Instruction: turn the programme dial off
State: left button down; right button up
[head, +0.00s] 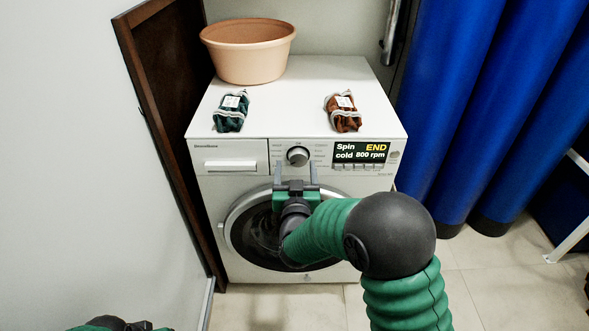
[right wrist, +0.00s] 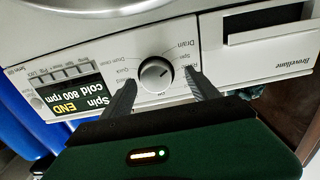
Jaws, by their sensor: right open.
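The programme dial (head: 297,156) is a round grey knob on the white washing machine's front panel (head: 229,152). In the right wrist view, upside down, the dial (right wrist: 155,74) has a pale mark, and printed words such as "Drain" surround it. My right gripper (head: 296,167) is open and empty in front of the panel. Its two fingers reach up to either side of the dial, with gaps between them and the knob in the right wrist view (right wrist: 160,77). The display (head: 361,153) reads "Spin", "cold", "800 rpm" and "END". My left gripper's fingers do not show.
A terracotta-coloured tub (head: 248,55) and two small bundles, one green (head: 231,112) and one rust-brown (head: 343,112), stand on the machine top. The round door (head: 240,228) is below the panel. A dark wooden board (head: 170,110) is left; blue curtains (head: 450,100) hang right.

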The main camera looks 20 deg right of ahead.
jog(key=shift+w+d+f, duration=0.15)
jog(key=shift+w+d, duration=0.75)
jog(key=shift+d, duration=0.05)
jog(key=shift+a, duration=0.5)
jog(key=shift+c, duration=2.4)
jog(key=shift+d, duration=0.2)
jog(key=c, duration=0.9)
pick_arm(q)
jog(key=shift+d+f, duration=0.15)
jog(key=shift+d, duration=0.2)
pick_arm(e)
jog(key=shift+o, duration=0.2)
jog(key=shift+a, duration=0.1)
